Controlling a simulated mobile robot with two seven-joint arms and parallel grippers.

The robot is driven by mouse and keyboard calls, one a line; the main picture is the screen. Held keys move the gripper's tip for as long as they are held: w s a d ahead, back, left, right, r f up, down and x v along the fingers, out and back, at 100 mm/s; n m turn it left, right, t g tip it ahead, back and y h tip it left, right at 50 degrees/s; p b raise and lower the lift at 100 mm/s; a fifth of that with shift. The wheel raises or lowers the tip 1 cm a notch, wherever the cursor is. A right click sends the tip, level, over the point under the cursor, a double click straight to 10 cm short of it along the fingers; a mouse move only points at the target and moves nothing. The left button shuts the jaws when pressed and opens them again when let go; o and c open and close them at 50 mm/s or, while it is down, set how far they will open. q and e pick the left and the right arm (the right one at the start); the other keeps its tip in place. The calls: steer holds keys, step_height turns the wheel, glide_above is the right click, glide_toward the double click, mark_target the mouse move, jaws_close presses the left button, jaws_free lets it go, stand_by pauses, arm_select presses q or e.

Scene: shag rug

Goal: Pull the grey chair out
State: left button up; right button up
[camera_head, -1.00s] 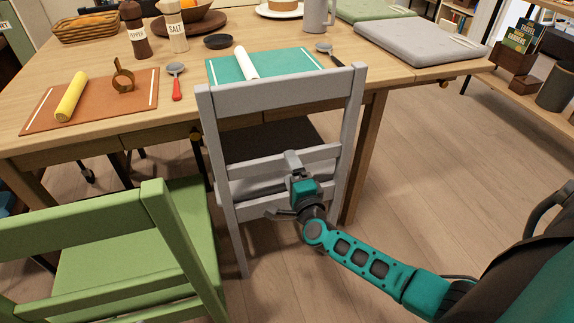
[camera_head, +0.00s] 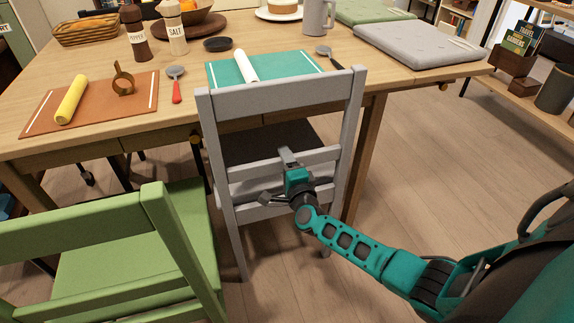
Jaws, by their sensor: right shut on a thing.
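The grey chair (camera_head: 284,96) stands upright at the near side of the wooden table, with its back toward me. Its seat is partly under the tabletop. My right gripper (camera_head: 287,160) is at the middle slat (camera_head: 318,156) of the chair back and is shut on it. The wrist and forearm hide part of the lower slat. My left gripper is not in view.
A green chair (camera_head: 95,222) stands close on the left of the grey chair. The wooden table (camera_head: 210,65) holds placemats, shakers and a grey cushion (camera_head: 420,45). Wooden floor (camera_head: 440,170) is open to the right. A shelf (camera_head: 530,101) stands at far right.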

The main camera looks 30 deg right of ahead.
jaws_close()
steer(key=shift+r, duration=0.15)
stand_by(0.4)
